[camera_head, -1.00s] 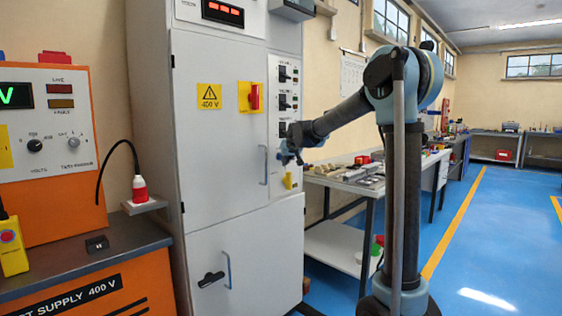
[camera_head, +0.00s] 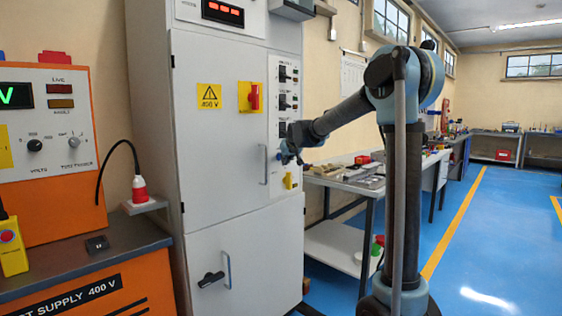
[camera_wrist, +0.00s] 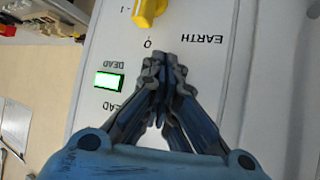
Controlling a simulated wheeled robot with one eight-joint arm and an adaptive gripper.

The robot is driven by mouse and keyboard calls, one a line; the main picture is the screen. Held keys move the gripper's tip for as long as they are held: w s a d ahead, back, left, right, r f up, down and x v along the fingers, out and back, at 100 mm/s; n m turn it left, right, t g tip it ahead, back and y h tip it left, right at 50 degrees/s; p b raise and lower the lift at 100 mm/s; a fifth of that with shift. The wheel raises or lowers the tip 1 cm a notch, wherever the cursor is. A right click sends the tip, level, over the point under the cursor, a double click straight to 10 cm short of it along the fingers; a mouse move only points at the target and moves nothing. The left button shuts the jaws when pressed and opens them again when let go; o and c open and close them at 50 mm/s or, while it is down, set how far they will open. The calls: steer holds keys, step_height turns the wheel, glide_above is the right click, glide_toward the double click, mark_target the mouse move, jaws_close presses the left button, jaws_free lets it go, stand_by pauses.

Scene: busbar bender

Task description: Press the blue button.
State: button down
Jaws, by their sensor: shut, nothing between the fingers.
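My gripper (camera_head: 284,157) is at the lower part of the grey cabinet's narrow control panel (camera_head: 273,118), at the end of my outstretched arm. In the wrist view my gripper (camera_wrist: 161,62) has its fingers shut together with nothing between them. The fingertips lie over the panel face, just below the "O" mark in the picture. A small blue spot shows by the fingertips in the head view; I cannot tell whether it is the blue button or part of my gripper. No blue button is visible in the wrist view, where the fingers cover part of the panel.
A yellow handle (camera_wrist: 148,12) and a lit green indicator (camera_wrist: 109,81) are near the fingers. A red switch (camera_head: 254,97) and a door handle (camera_head: 264,164) are left of the control panel. A cluttered workbench (camera_head: 345,185) stands right of the cabinet.

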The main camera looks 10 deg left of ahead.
steer(key=shift+s+d, duration=0.95)
steer(key=shift+d, duration=0.25)
steer(key=shift+s+d, duration=0.9)
steer(key=shift+d, duration=0.25)
steer(key=shift+d, duration=0.1)
steer(key=s+d+f+m+g+h, duration=0.1)
steer(key=s+d+f, duration=0.4)
steer(key=s, duration=0.4)
steer(key=s+d+f+g+h, duration=0.1)
steer(key=s+d+f, duration=0.1)
steer(key=s+d, duration=0.55)
steer(key=s+d+f+m+g+h, duration=0.1)
steer(key=s+d+f+g, duration=0.1)
steer(key=s+d+f, duration=0.5)
steer(key=s+d+f+g, duration=0.1)
steer(key=s+f, duration=0.3)
steer(key=s, duration=0.4)
steer(key=s+d+f+m+g, duration=0.1)
steer(key=s+f, duration=0.3)
steer(key=s, duration=0.5)
steer(key=s+d+f+m+g, duration=0.1)
steer(key=s+d+f, duration=0.2)
steer(key=s, duration=0.6)
steer(key=shift+s+d+f+g+h, duration=0.25)
steer(key=shift+d+f+g+h, duration=0.15)
steer(key=shift+f, duration=0.25)
